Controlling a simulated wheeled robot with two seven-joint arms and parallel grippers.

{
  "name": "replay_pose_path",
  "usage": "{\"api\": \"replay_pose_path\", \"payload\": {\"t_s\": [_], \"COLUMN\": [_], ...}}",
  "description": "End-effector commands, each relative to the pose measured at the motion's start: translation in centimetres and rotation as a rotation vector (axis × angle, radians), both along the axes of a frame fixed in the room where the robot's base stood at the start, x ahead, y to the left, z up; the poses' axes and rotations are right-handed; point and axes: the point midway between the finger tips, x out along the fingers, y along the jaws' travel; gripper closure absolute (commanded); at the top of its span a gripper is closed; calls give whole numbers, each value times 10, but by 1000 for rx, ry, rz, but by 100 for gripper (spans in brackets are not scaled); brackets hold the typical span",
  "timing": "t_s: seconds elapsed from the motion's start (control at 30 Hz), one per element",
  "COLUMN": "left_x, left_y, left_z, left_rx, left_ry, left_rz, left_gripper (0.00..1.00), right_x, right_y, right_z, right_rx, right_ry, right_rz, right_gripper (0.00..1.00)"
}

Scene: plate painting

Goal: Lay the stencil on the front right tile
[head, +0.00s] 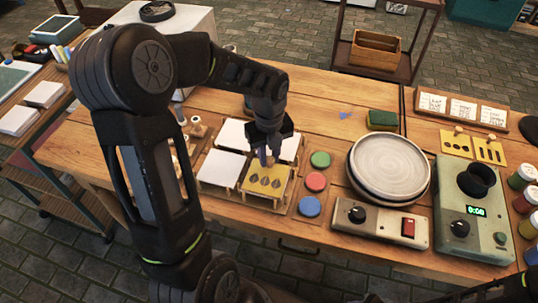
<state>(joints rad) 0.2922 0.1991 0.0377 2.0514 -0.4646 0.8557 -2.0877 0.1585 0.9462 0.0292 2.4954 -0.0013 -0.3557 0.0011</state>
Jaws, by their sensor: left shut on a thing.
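The yellow stencil (266,184) with dark leaf-shaped openings is over the front right tile place of the wooden tile frame (246,193) and hides the tile there. My left gripper (265,157) points down just above the stencil's back edge and is shut on it; the grip itself is partly hidden. I cannot tell whether the stencil rests on the tile or hangs slightly above it. White tiles show at the front left (221,168), back left (232,135) and back right (290,147). My right gripper is not in view.
Green (320,159), red (315,181) and blue (309,206) discs stand right of the frame. Further right are a round plate (390,165), a control box (385,226) and a green device (470,212). Two more yellow stencils (456,143) (490,150) lie behind it.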

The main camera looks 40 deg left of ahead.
Motion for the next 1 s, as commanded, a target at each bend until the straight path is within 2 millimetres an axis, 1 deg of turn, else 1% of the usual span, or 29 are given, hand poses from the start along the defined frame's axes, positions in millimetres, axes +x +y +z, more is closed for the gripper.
{"api": "replay_pose_path", "payload": {"t_s": [0.03,0.07,0.3,0.57,0.7,0.77,0.87,1.0], "left_x": [0,0,0,0,0,1,1,1], "left_y": [0,0,0,0,0,0,0,0], "left_z": [-3,-2,-2,-1,5,11,26,55], "left_rx": [1,0,0,0,0,1,1,0], "left_ry": [1,0,0,0,0,-3,-3,-5], "left_rz": [0,0,0,0,0,1,0,0], "left_gripper": [100,76,57,56,56,56,56,56], "right_x": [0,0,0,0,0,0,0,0], "right_y": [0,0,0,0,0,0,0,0], "right_z": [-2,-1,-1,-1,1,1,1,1], "right_rx": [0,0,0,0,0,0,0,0], "right_ry": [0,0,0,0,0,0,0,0], "right_rz": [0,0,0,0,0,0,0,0], "right_gripper": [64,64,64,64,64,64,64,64]}}
